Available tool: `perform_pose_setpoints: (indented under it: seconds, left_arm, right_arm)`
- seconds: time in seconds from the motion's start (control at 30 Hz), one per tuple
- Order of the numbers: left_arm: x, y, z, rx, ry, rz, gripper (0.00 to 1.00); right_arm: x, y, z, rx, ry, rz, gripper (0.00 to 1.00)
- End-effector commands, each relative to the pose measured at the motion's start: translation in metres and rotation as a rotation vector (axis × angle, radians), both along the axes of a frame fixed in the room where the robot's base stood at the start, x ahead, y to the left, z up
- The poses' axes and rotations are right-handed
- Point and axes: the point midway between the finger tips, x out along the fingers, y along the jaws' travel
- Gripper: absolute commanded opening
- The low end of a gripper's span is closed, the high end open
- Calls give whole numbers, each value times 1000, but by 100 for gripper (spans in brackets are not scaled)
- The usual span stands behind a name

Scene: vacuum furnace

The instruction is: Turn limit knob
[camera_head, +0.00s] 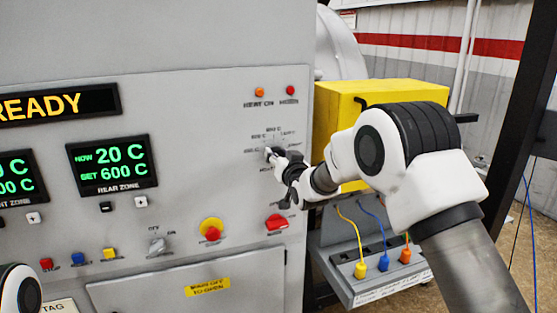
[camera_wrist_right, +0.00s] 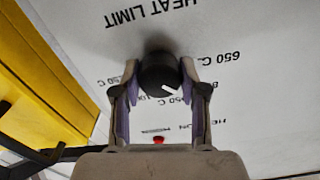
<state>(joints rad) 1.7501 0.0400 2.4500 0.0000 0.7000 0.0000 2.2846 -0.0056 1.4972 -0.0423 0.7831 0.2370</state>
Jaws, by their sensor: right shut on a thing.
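The limit knob (camera_wrist_right: 157,76) is round and black with a white pointer line, on the grey furnace panel. In the right wrist view it sits between the two purple-padded fingers of my right gripper (camera_wrist_right: 158,86), which is shut on it. The pointer slants to the lower right there. "HEAT LIMIT" and temperature marks around the knob appear upside down; some are partly hidden by the fingers. In the head view my right gripper (camera_head: 275,157) reaches the panel from the right and covers most of the knob. My left gripper is out of view.
A yellow box (camera_head: 340,105) stands right of the panel, close to my right arm. Below it is a shelf (camera_head: 345,290) with coloured plugs and cables. A red switch (camera_head: 277,223) and a red-and-yellow stop button (camera_head: 211,230) sit below the knob.

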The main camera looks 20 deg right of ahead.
Motion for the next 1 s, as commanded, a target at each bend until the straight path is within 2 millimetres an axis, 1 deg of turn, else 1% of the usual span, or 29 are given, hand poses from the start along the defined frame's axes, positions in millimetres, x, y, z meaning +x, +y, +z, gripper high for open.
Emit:
perform_pose_setpoints:
  seconds: [0.03, 0.3, 0.5, 0.73, 1.0]
  left_arm:
    - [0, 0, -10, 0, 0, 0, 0]
    - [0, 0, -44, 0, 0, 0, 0]
    - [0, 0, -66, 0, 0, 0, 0]
    - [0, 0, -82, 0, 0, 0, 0]
    - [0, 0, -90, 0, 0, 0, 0]
  right_arm:
    - [0, 0, -4, -22, -4, -1, 8]
    - [0, 0, -5, -219, -12, -1, 8]
    - [0, 1, -4, -381, -17, 0, 8]
    - [0, 1, -2, -530, -21, 0, 8]
    - [0, 2, 0, -620, -24, 0, 8]
